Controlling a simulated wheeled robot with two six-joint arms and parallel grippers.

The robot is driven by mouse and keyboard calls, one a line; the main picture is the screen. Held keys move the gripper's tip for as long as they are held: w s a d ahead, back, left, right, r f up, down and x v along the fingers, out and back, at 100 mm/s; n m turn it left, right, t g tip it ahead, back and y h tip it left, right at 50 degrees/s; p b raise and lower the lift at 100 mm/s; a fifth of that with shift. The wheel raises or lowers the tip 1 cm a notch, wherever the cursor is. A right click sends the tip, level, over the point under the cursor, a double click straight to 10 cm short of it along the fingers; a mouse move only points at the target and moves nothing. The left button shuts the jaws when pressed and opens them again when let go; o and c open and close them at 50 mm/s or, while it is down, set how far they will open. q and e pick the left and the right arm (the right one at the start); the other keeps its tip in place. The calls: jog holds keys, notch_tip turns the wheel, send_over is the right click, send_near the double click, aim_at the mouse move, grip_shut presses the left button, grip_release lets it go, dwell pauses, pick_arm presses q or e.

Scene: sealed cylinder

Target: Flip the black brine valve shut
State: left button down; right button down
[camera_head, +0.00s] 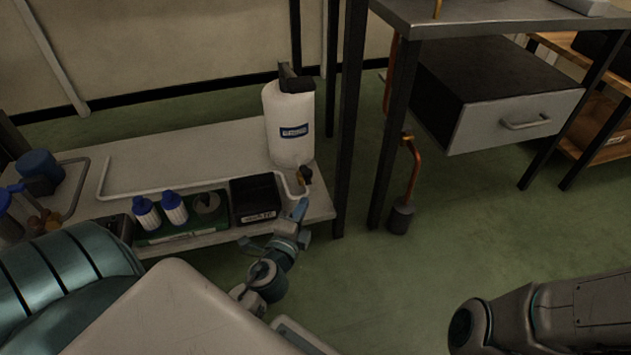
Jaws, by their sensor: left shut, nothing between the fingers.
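A white tank (289,125) with a blue label and a black top piece (294,78) stands on the right end of the low bench. A small dark valve with a brass-coloured part (305,174) sits at the tank's lower right, at the end of a pale pipe; I take it for the black brine valve. Its handle angle is too small to tell. My left gripper (299,209) is shut and empty, just below the valve in the picture, at the bench's front edge. I cannot tell whether it touches anything. My right gripper is out of view.
The pale pipe (190,188) runs along the bench (180,146). A black box (255,197) and a green tray (184,236) with blue-capped bottles (174,207) are left of my gripper. A dark table leg (350,120) stands right of the tank.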

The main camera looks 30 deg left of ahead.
aim_at(306, 171)
pick_arm(q)
jog(key=shift+w, duration=0.1)
jog(key=b+x, duration=0.1)
jog(key=x, duration=0.9)
